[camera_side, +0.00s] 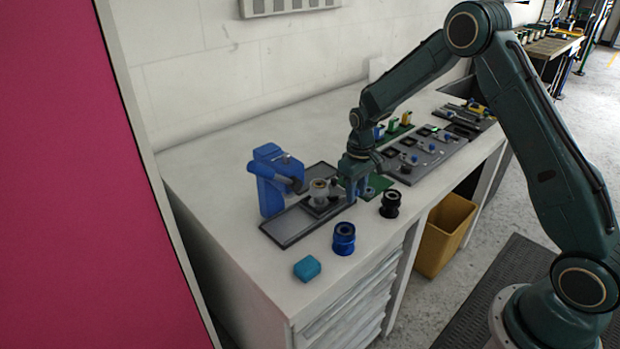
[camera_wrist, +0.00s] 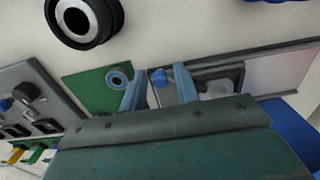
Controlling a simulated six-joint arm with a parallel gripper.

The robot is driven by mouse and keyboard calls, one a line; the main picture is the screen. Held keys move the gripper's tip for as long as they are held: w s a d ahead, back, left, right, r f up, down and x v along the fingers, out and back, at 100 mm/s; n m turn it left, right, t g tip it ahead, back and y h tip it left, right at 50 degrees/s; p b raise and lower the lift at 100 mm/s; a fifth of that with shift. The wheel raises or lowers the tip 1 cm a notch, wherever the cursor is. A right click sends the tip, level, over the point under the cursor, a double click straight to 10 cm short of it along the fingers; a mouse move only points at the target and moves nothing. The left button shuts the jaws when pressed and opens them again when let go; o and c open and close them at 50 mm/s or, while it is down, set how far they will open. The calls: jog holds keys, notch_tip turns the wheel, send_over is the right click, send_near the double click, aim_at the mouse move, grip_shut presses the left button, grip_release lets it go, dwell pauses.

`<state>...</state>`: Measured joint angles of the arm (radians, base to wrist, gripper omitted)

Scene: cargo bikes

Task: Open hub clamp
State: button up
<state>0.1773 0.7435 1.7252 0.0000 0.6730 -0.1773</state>
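The hub clamp (camera_side: 322,206) sits on a dark-edged grey base plate (camera_side: 288,230), with a pale ring-shaped part (camera_side: 319,190) in it. In the wrist view the clamp shows as a dark grey frame (camera_wrist: 233,72) with a small blue knob (camera_wrist: 159,78) at its left end. My gripper (camera_side: 356,200) is down at the right end of the clamp. In the wrist view my gripper (camera_wrist: 160,75) has its two blue fingers apart, one on each side of the knob, with small gaps visible. My gripper's body hides the lower part of that view.
A blue press-like fixture (camera_side: 270,185) stands left of the clamp. A black hub (camera_side: 390,204), a blue hub (camera_side: 344,238) and a teal block (camera_side: 307,268) lie near the table's front edge. A green board (camera_wrist: 98,90) and a grey control panel (camera_side: 422,155) are to the right.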

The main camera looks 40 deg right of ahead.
jog(key=c, duration=0.6)
jog(key=shift+w+d, duration=0.15)
jog(key=shift+o, duration=0.2)
jog(key=shift+w+d, duration=0.2)
jog(key=shift+w, duration=0.3)
grip_shut()
jog(key=o, duration=0.6)
grip_release()
jog(key=shift+s, duration=0.1)
